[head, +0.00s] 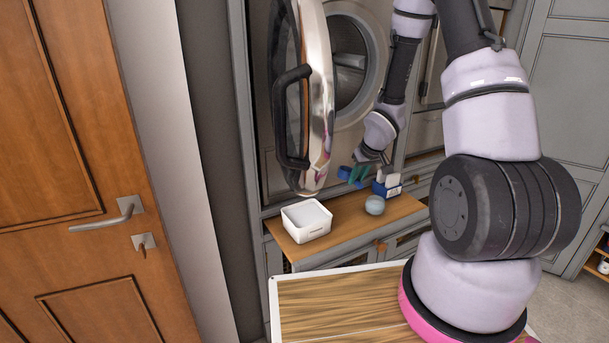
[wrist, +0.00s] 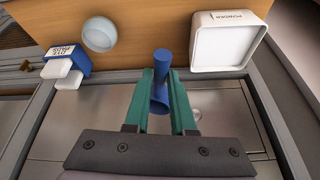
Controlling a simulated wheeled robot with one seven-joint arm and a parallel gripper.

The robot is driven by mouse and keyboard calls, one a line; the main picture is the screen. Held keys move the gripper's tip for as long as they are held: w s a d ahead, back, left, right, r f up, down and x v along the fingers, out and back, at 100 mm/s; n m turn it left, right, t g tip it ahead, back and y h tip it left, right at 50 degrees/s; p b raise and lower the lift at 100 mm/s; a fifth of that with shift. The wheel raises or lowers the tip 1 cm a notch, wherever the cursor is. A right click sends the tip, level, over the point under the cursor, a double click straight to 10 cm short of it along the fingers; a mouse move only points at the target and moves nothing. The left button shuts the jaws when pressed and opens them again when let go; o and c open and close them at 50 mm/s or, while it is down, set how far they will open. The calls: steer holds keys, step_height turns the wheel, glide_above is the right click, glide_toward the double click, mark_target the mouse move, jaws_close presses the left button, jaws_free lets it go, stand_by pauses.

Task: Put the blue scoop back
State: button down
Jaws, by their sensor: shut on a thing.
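The blue scoop (wrist: 160,65) is held between the green fingers of my gripper (wrist: 161,84), which are shut on it. In the head view, the scoop (head: 344,172) shows as a small blue shape beside my gripper (head: 357,174), above the bench. A white open-topped tub (head: 306,218) stands on the wooden bench to the left of my gripper. In the wrist view, the tub (wrist: 228,44) is at the upper right, with dark lettering on its rim that seems to read POWDER. The scoop is apart from the tub. The tub's inside looks plain white.
A pale round ball or cup (head: 375,205) and a blue-and-white box (head: 387,188) stand on the bench (head: 340,236) right of the tub. The washing machine's round door (head: 318,95) hangs open above the tub. Bare bench lies between tub and ball.

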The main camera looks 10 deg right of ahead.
steer(key=w+f+n, duration=0.1)
steer(key=f+n, duration=0.1)
steer(key=f, duration=0.2)
steer(key=w+d+f+n, duration=0.1)
steer(key=f+n, duration=0.1)
steer(key=f, duration=0.2)
steer(key=w+f+n, duration=0.1)
steer(key=f+n, duration=0.1)
steer(key=f, duration=0.2)
steer(key=shift+w+d+f+n, duration=0.1)
steer(key=shift+w+d+n, duration=0.05)
steer(key=shift+w+n, duration=0.25)
steer(key=shift+f, duration=2.3)
steer(key=shift+f, duration=0.1)
steer(key=c, duration=0.8)
jaws_free()
steer(key=shift+o, duration=0.2)
